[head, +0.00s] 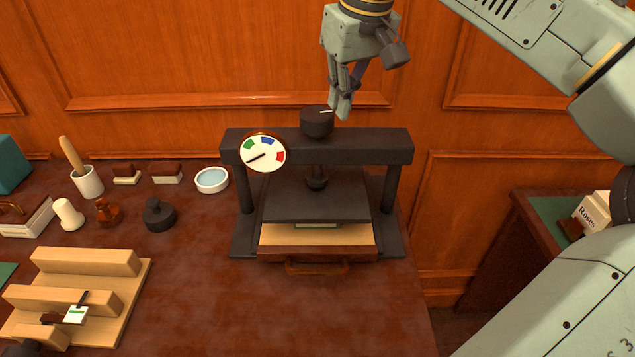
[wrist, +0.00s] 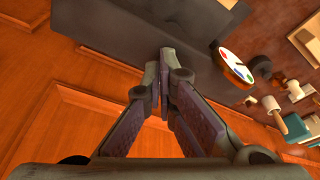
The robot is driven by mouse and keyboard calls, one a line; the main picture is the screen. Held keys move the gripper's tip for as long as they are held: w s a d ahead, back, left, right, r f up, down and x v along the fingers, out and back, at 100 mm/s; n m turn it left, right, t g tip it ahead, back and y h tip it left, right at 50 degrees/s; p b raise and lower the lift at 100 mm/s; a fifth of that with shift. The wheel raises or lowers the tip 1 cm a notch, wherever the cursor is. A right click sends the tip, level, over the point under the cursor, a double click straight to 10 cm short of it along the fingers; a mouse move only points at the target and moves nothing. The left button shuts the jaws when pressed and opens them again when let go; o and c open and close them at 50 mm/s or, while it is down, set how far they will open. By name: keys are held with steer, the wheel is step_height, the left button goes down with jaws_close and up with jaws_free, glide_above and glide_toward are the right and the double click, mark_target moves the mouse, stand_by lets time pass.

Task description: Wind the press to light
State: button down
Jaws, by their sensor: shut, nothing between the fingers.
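The black press (head: 403,147) stands on the desk. Its round black knob (head: 316,124) sits on top of the crossbeam, with a white mark on its top pointing right. A white dial (head: 264,164) on the beam has green, blue and red patches; its dark needle points to the lower left, off the colours. The pressing plate (head: 317,199) hangs over a wooden tray (head: 272,239) holding something pale green, mostly hidden. My gripper (head: 342,114) is shut and empty, pointing down just right of the knob; contact is unclear. In the wrist view its fingers (wrist: 164,62) meet before the dark press.
Left of the press are a white dish (head: 212,180), a dark round weight (head: 159,215), stamps and a mortar (head: 88,182). A wooden stepped rack (head: 128,292) stands at front left. The panelled wall (head: 215,60) is close behind. The desk front is clear.

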mark_target(317, 125)
steer(key=shift+s+b+x, duration=0.25)
steer(key=shift+b+x, duration=0.2)
steer(key=shift+x, duration=0.75)
steer(key=shift+d+f, duration=0.1)
steer(key=shift+f, duration=0.05)
steer(key=shift+f, duration=0.1)
steer(key=shift+s+a, duration=0.2)
steer(key=shift+s, duration=0.05)
steer(key=a+p, duration=0.1)
steer(key=s+a, duration=0.1)
steer(key=shift+s+a+p, duration=0.15)
steer(key=shift+a+p, duration=0.1)
steer(key=shift+p, duration=0.1)
steer(key=shift+a, duration=0.25)
stand_by(0.5)
steer(key=shift+s, duration=0.15)
